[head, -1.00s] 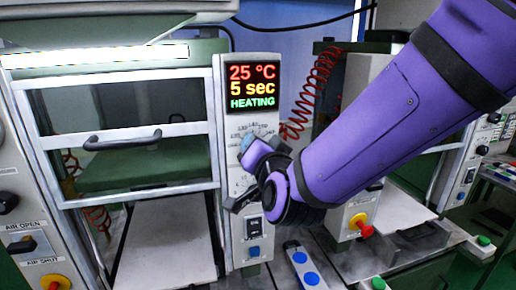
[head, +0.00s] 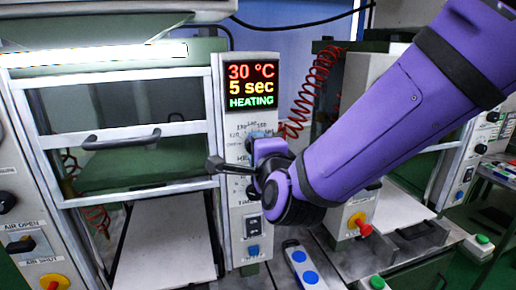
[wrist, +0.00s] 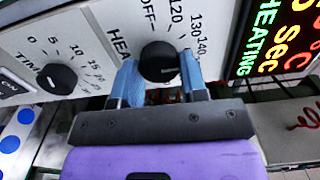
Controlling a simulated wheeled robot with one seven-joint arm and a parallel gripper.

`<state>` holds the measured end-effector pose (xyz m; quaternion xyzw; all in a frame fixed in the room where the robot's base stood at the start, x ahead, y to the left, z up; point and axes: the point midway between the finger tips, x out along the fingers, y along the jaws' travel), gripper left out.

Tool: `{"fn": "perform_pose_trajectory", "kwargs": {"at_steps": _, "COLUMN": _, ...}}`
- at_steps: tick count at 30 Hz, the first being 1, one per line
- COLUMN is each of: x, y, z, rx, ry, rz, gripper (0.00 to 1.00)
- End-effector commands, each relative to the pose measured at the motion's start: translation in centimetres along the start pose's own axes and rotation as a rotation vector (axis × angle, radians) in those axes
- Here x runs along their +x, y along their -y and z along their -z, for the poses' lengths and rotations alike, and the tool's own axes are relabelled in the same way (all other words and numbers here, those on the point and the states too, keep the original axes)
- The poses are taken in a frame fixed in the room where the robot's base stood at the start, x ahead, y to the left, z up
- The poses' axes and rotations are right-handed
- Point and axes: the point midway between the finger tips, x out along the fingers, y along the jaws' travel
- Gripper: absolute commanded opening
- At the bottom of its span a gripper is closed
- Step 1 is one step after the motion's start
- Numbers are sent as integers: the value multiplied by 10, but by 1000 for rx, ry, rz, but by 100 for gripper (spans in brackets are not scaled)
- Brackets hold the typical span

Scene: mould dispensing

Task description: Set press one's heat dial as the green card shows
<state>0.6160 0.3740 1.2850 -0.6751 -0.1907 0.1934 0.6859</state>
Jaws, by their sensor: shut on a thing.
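The heat dial (wrist: 159,60) is a round black knob on the press's white panel, with OFF, 120, 130 and 140 printed around it. My gripper (wrist: 160,76) has its two blue fingers on either side of the knob and is shut on it. In the head view my gripper (head: 265,148) covers the dial. The display (head: 251,85) above reads 30 °C, 5 sec and HEATING. I see no green card in either view.
The time dial (wrist: 57,79) sits beside the heat dial. A switch (head: 253,227) and a blue button (head: 253,251) are lower on the panel. The press door with its dark handle (head: 121,139) is to the left, and a red coiled hose (head: 311,95) hangs to the right.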

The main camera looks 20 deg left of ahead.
Motion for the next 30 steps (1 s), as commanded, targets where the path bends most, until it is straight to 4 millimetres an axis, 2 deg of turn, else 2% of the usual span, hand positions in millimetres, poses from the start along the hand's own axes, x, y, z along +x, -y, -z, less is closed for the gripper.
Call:
{"fn": "perform_pose_trajectory", "kwargs": {"at_steps": 15, "x": 0, "y": -3, "z": 0, "rx": 394, "ry": -2, "rz": -2, "gripper": 16}}
{"fn": "perform_pose_trajectory", "kwargs": {"at_steps": 30, "x": 0, "y": -3, "z": 0, "rx": 508, "ry": -1, "rz": -3, "gripper": 16}}
